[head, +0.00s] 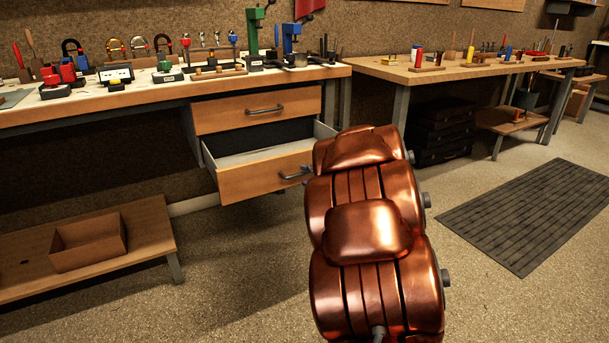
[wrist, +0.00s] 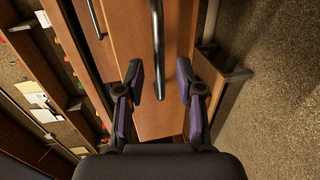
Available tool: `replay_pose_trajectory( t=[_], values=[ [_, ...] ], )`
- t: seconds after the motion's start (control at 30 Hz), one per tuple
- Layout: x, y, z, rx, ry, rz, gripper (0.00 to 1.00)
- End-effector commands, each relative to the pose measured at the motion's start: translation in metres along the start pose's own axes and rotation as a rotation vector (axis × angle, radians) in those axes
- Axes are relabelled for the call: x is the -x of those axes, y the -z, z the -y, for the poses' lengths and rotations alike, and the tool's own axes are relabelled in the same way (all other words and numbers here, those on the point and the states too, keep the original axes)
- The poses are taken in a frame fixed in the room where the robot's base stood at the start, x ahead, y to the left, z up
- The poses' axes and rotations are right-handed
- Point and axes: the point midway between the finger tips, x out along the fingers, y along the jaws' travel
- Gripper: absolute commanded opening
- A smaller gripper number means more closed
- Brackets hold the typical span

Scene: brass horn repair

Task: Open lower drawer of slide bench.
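The lower drawer (head: 245,184) of the slide bench is pulled out, with its dark inside showing in the head view. Its front also shows in the wrist view (wrist: 125,45). Its grey bar handle (head: 292,175) is partly hidden by my copper arm. In the wrist view, my gripper (wrist: 160,78) is open, with one finger on each side of the end of the lower handle (wrist: 158,40). Gaps show between the handle and both fingers. My gripper is hidden behind my arm in the head view. The upper drawer (head: 255,110) is shut.
The slide bench top (head: 150,92) holds locks, tools and a green press (head: 254,35). A low shelf with an open wooden box (head: 88,243) is at left. Dark cases (head: 440,130) stand under the right bench. A dark mat (head: 535,210) lies on open floor at right.

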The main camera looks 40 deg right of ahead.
Motion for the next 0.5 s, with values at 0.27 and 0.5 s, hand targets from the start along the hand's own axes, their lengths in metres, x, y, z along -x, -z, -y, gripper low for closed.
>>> replay_pose_trajectory(
  t=[0.27,0.5],
  values=[
    [0.042,-0.001,0.0,0.002,0.001,0.004,0.36],
    [0.072,-0.001,0.001,0.001,0.002,0.004,0.36]
  ],
)
